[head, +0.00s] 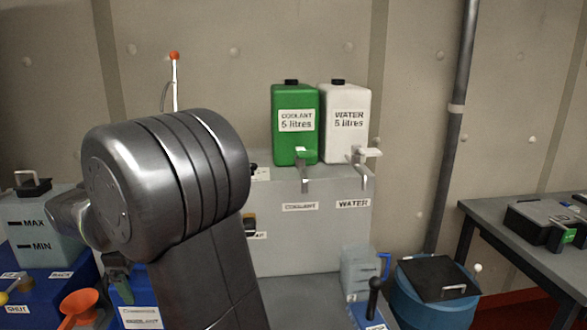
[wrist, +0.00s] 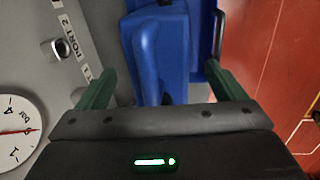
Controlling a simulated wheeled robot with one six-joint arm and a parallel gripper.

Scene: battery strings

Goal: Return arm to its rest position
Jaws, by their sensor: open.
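My arm (head: 165,185) fills the left and middle of the head view, its big dark joint hiding part of the grey cabinet. In the wrist view my gripper (wrist: 161,75) is open, with its two green fingers well apart. A blue body with a raised blue handle (wrist: 147,60) shows beyond and between the fingers. There is a visible gap between the handle and each finger. In the head view my gripper is mostly hidden behind the arm; a small dark green piece low on the left looks like a finger.
A green coolant can (head: 295,140) and white water can (head: 345,130) stand on the grey cabinet (head: 315,240). An orange funnel (head: 78,306) is at lower left. A blue drum (head: 425,308) and a workbench (head: 500,235) stand right. A dial (wrist: 15,132) shows beside the gripper.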

